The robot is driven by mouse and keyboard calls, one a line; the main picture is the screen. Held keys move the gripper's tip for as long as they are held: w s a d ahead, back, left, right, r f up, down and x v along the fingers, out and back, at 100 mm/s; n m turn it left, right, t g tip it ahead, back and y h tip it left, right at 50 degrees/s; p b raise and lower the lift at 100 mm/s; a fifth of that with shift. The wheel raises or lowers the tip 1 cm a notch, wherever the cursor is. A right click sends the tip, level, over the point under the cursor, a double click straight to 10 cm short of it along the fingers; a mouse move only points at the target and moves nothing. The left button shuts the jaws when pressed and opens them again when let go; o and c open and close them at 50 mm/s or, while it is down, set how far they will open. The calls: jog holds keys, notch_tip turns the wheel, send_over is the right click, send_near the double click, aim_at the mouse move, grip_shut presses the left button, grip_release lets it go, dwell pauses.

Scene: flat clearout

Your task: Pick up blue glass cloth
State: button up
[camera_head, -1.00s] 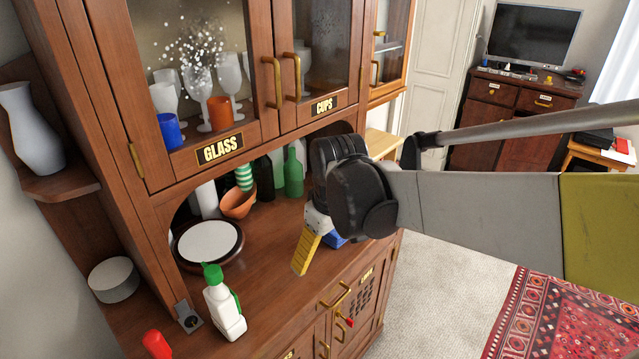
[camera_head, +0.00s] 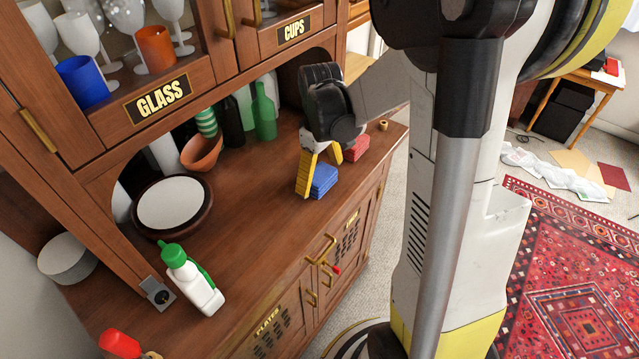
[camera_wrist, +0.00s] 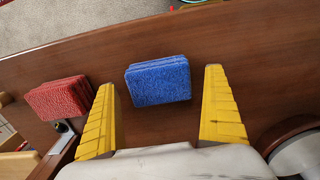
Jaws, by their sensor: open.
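The blue glass cloth (camera_head: 323,181) is a folded, thick blue pad lying on the wooden counter near its front edge. In the wrist view the blue cloth (camera_wrist: 158,80) lies between and just beyond the tips of my two yellow fingers. A red folded cloth (camera_wrist: 60,98) lies to the left of the left finger.
The red cloth (camera_head: 356,147) is beyond the gripper. On the counter (camera_head: 262,215) stand a green-capped spray bottle (camera_head: 192,280), a round white-topped disc (camera_head: 172,205), an orange bowl (camera_head: 202,152) and green bottles (camera_head: 264,112). The cabinet labelled GLASS (camera_head: 158,97) hangs above.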

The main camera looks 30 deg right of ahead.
aim_at(320, 174)
jog(key=shift+f, duration=0.1)
jog(key=c, duration=1.2)
jog(key=shift+c, duration=0.2)
jog(key=shift+w+r+p, duration=0.1)
jog(key=shift+r+p, duration=0.35)
jog(key=shift+r, duration=0.15)
notch_tip(320, 174, up, 3)
jog(key=shift+p, duration=0.75)
jog(key=s+d+r+p, duration=0.3)
jog(key=s+d+r, duration=0.3)
jog(key=s, duration=0.3)
jog(key=shift+s+d+r+p, duration=0.2)
jog(key=shift+d+r+p, duration=0.15)
jog(key=shift+d, duration=0.2)
